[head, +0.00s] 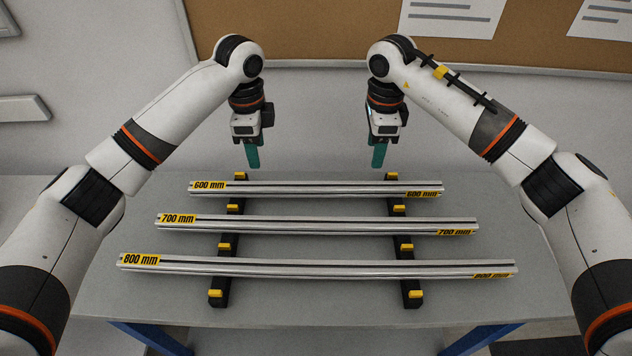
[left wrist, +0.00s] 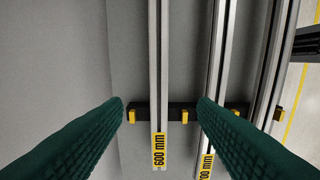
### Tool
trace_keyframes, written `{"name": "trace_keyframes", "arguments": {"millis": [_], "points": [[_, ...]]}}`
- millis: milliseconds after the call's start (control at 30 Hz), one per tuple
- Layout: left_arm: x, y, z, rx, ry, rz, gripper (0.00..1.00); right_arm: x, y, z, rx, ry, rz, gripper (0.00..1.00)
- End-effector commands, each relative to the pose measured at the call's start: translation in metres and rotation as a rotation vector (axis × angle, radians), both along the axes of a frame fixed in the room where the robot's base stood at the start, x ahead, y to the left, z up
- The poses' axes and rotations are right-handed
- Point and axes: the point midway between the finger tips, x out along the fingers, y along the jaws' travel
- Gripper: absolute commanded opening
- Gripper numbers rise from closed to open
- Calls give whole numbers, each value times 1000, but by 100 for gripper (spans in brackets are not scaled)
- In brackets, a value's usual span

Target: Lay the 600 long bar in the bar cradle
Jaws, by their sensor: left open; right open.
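The 600 mm bar (head: 315,187) is a silver profile with yellow end labels. It is the farthest of three bars lying across two black supports with yellow stops, the left (head: 228,240) and the right (head: 404,241). No separate bar cradle can be made out. My left gripper (head: 253,160) is open above and behind the bar's left part. In the left wrist view the green fingers (left wrist: 162,106) are spread, with the 600 mm bar (left wrist: 159,70) showing below and between them. My right gripper (head: 379,158) points down above and behind the bar's right part, open and empty.
The 700 mm bar (head: 315,223) and the 800 mm bar (head: 315,268) lie nearer on the same supports, roughly parallel. The grey table (head: 160,290) is clear at both sides. A wall with a cork board (head: 320,40) stands behind.

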Motion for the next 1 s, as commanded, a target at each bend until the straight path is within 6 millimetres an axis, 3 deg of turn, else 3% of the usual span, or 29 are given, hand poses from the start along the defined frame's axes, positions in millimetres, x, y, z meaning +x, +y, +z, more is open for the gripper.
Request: {"name": "trace_keyframes", "arguments": {"millis": [267, 700, 1000], "points": [[0, 0, -8, 0, 2, 1, 53, 0, 0, -8, 0, 1, 0, 53], [0, 1, -86, 1, 3, 1, 53, -1, 0, -86, 1, 4, -1, 53], [0, 0, -118, 1, 2, 2, 53, 0, 0, -117, 1, 0, 0, 53]]}}
